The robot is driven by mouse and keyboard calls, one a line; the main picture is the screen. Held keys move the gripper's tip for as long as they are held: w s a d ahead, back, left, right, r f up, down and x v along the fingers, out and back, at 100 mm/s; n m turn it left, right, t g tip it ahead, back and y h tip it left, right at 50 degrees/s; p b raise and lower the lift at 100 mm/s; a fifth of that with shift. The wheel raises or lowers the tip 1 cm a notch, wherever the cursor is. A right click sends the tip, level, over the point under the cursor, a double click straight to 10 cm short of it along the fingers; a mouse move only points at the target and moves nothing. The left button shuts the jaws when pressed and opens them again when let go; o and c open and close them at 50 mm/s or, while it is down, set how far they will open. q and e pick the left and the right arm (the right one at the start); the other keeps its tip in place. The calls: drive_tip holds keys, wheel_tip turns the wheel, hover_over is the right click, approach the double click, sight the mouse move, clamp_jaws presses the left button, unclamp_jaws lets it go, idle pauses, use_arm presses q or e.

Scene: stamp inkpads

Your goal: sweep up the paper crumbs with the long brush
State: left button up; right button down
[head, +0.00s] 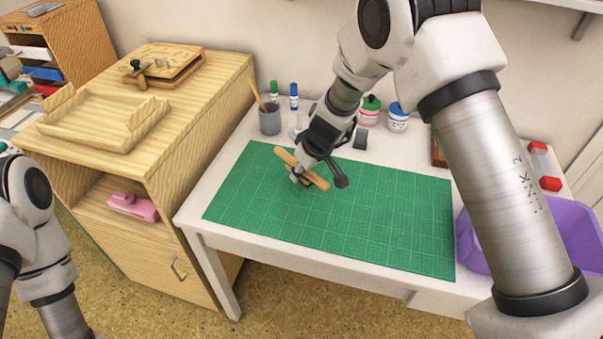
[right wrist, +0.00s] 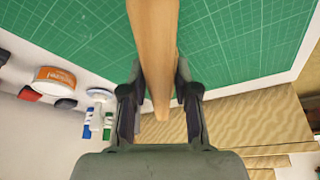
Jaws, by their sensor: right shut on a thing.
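My right gripper (head: 302,172) is shut on a long wooden bar, the long brush (head: 317,180), over the left part of the green cutting mat (head: 390,220). In the right wrist view the brush (right wrist: 153,45) runs between the two fingers of the right gripper (right wrist: 158,100). Its bristles do not show clearly, and I cannot tell whether it touches the mat. I can make out no paper crumbs on the mat. Of my left arm only links show at the left edge; its gripper is out of view.
Behind the mat stand a grey cup (head: 270,120), small green and blue bottles, a dark block (head: 361,138) and jars (head: 397,118). A purple bin (head: 575,225) is at the right. A wooden cabinet (head: 150,150) adjoins on the left. The mat's front and right are clear.

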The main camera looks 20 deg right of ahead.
drive_tip(key=shift+d+r+p, duration=0.1)
drive_tip(key=shift+r+p, duration=1.4)
drive_tip(key=shift+r, duration=0.65)
